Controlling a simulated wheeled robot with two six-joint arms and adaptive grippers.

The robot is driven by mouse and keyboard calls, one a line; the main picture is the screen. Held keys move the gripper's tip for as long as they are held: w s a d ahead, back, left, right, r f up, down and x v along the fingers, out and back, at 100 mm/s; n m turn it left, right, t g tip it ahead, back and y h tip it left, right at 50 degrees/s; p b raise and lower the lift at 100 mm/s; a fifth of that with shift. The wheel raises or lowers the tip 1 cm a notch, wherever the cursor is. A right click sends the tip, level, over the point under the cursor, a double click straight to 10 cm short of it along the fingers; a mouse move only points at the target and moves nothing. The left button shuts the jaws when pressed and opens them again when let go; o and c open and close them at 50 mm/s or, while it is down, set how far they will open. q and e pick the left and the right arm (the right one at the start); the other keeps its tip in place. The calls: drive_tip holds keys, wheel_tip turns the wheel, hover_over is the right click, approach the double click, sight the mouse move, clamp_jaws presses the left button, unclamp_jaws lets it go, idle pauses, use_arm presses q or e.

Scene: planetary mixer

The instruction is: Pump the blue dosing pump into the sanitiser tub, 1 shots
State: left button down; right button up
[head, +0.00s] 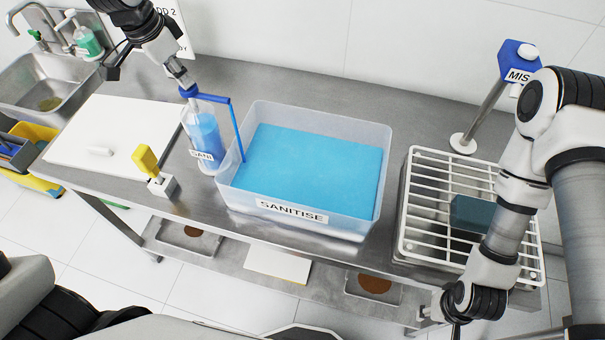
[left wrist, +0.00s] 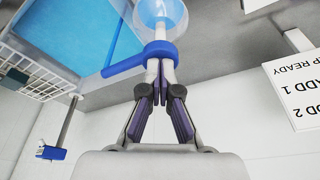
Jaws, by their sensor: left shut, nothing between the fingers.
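The blue dosing pump (head: 207,97) sits on top of a clear bottle of blue liquid (head: 203,135) labelled SANI. Its long spout reaches right and slopes down, its tip over the left side of the sanitiser tub (head: 290,207), a translucent tub of blue liquid marked SANITISE. My left gripper (head: 186,85) is shut and empty, its fingertips just at the pump head. In the left wrist view the closed fingertips (left wrist: 161,62) overlap the blue pump head (left wrist: 140,60); whether they touch it is unclear. My right arm hangs at the right; its gripper fingers do not show.
A white wire rack (head: 425,190) holding a dark block stands right of the tub. A blue-headed post (head: 490,105) stands behind the rack. A sink (head: 45,85) is at far left.

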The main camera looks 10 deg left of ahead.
idle(0.4)
use_arm(q)
drive_tip(key=shift+r+p, duration=1)
drive_tip(key=shift+p, duration=0.05)
idle(0.3)
wheel_tip(320, 180, up, 6)
drive_tip(key=p, duration=0.6)
